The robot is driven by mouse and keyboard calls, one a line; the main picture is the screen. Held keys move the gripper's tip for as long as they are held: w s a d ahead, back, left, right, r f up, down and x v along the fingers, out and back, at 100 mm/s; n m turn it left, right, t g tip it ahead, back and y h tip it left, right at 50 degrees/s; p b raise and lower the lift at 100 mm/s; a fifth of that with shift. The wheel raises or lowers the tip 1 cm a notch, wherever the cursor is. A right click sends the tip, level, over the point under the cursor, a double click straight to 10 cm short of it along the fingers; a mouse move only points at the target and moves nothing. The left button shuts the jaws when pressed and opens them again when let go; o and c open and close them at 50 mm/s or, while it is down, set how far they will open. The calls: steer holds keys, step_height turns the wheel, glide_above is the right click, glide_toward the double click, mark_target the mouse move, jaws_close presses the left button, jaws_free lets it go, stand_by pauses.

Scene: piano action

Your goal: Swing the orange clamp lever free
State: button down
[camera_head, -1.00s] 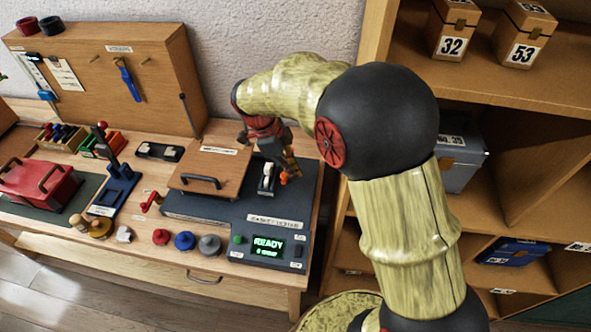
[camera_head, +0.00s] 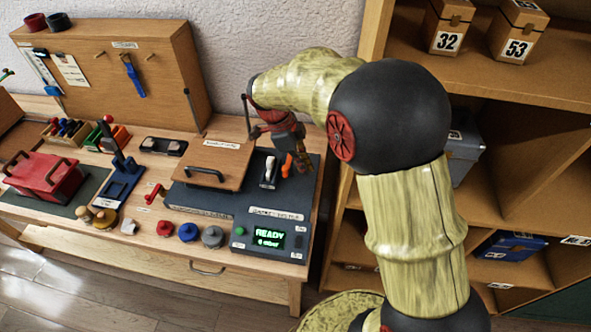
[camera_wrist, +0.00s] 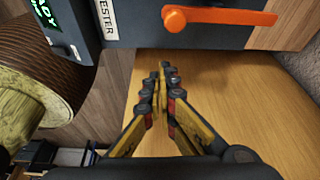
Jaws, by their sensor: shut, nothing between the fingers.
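The orange clamp lever (camera_wrist: 225,17) shows in the wrist view as a bar running left to right across the grey tester's side (camera_wrist: 140,20), its round end at the left. In the head view only a small orange part (camera_head: 286,170) shows, beside a white and dark clamp piece (camera_head: 269,172). My gripper (camera_wrist: 164,68) is shut and empty. In the wrist view its tips lie below the lever, apart from it, over bare wood.
The tester has a brown wooden lid (camera_head: 212,163) with a dark handle, and a display (camera_head: 268,238) reading READY. A shelf unit (camera_head: 520,90) with boxes stands to the right. A strip of bare tabletop (camera_wrist: 210,90) lies beside the tester.

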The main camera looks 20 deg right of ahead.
steer(key=p+v, duration=0.2)
steer(key=v, duration=0.8)
steer(key=shift+d+p, duration=0.3)
steer(key=shift+w, duration=0.2)
steer(key=s+a+r+n+t+y, duration=0.1)
steer(key=s+a+r+n+t, duration=0.1)
steer(key=s+n, duration=0.9)
steer(key=s+a+r+n+t+y, duration=0.2)
steer(key=s+r+n+t, duration=0.3)
steer(key=s+n, duration=0.7)
steer(key=shift+a+r+n+t, duration=0.3)
steer(key=shift+r+n, duration=0.2)
steer(key=shift+r, duration=0.3)
